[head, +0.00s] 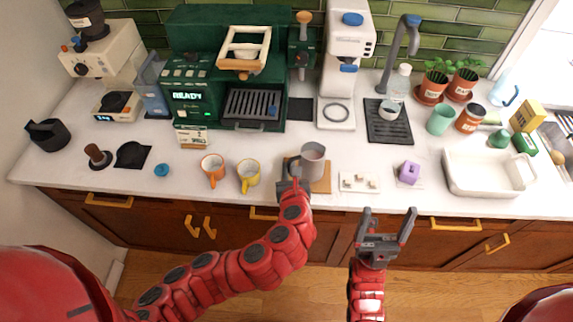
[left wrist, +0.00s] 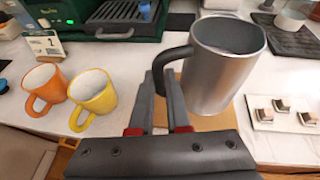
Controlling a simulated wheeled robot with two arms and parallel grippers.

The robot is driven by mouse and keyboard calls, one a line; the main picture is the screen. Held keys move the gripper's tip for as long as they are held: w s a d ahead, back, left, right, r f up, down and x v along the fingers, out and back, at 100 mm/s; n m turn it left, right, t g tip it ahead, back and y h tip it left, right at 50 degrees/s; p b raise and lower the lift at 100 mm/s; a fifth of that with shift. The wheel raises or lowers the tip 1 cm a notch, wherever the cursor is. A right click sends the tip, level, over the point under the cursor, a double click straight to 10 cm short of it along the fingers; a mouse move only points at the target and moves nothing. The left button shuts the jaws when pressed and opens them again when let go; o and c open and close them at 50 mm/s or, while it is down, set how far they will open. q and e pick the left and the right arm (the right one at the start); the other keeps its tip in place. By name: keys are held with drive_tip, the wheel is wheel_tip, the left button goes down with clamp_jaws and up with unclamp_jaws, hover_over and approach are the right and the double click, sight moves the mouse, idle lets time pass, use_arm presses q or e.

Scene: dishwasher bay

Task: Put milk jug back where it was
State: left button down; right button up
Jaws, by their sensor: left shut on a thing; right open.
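The milk jug (head: 313,162) is a silver metal cup with a dark handle, upright at the wooden board (head: 323,184) near the front edge of the counter. In the left wrist view the jug (left wrist: 222,72) stands large in front of the tan board (left wrist: 200,123). My left gripper (head: 294,168) is shut on the jug's handle; its fingers (left wrist: 166,78) close around the handle in the left wrist view. I cannot tell whether the jug's base touches the board. My right gripper (head: 388,222) is open and empty, in front of the counter edge.
An orange mug (head: 213,172) and a yellow mug (head: 248,178) stand left of the jug. A white tray with small blocks (head: 348,187) and a purple object (head: 409,172) are to the right. The green coffee machine (head: 200,85) is behind. Clear counter lies behind the jug.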

use_arm(q)
drive_tip(key=shift+w+a, duration=0.35)
drive_tip(key=shift+w, duration=0.35)
drive_tip(key=shift+w+a+f+p, duration=0.1)
drive_tip(key=shift+w+p, duration=0.2)
drive_tip(key=shift+p, duration=0.15)
wheel_tip(320, 180, down, 3)
drive_tip(key=shift+f+p, duration=0.1)
drive_tip(key=shift+p, duration=0.4)
drive_tip(key=shift+f, duration=0.1)
drive_tip(key=shift+f, duration=0.1)
drive_tip(key=shift+f, duration=0.15)
drive_tip(key=c, duration=0.9)
unclamp_jaws()
drive_tip(key=shift+s, duration=0.1)
